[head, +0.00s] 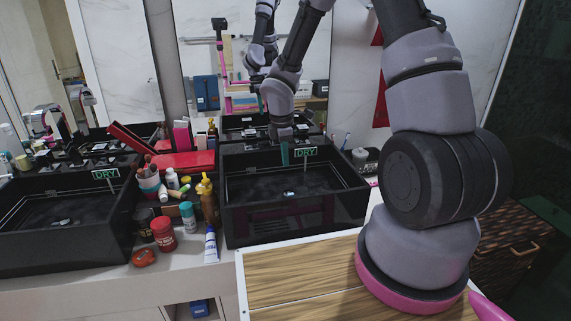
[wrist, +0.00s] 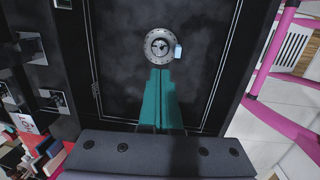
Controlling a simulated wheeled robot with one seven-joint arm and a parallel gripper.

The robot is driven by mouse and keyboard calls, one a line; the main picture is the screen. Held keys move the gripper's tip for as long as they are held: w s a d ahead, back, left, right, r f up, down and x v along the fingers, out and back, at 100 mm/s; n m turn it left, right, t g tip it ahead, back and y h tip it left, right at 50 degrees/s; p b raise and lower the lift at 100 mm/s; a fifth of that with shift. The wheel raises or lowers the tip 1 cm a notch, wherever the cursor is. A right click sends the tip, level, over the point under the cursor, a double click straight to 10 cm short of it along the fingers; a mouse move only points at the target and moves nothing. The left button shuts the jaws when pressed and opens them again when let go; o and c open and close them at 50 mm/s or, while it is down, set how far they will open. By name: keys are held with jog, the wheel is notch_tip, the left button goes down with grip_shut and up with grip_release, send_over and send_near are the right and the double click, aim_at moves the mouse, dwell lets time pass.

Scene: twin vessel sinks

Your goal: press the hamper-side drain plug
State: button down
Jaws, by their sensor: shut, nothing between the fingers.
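The right black vessel sink (head: 350,208) is the one nearer the woven hamper. Its round metal drain plug (wrist: 159,44) shows in the wrist view, with a small pale block (wrist: 178,51) at its right edge. In the head view the drain itself is hard to make out, but the pale block (head: 291,194) shows on the basin floor. My gripper (head: 284,158) hangs over this sink with its teal fingers pointing down. In the wrist view the fingers (wrist: 160,74) are together and empty, their tips just below the drain in the picture. I cannot tell the exact height gap.
A "DRY" sign (head: 306,152) stands at this sink, close right of my fingers. The left sink (head: 60,245) has another sign (head: 105,174). Bottles and jars (head: 163,232) crowd the counter between the sinks. The woven hamper (head: 515,240) is at far right. Faucet parts (wrist: 30,45) line the wrist view's left side.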

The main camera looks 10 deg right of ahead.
aim_at(288, 192)
jog(key=f, duration=0.7)
jog(key=w+d+f, duration=0.1)
jog(key=f, duration=0.3)
jog(key=shift+f, duration=0.3)
jog(key=shift+s+f, duration=0.25)
jog(key=shift+f, duration=0.9)
jog(key=shift+r, duration=0.35)
notch_tip(288, 192, up, 14)
jog(key=a, duration=0.1)
jog(key=shift+s+a, duration=0.15)
jog(key=shift+s, duration=0.2)
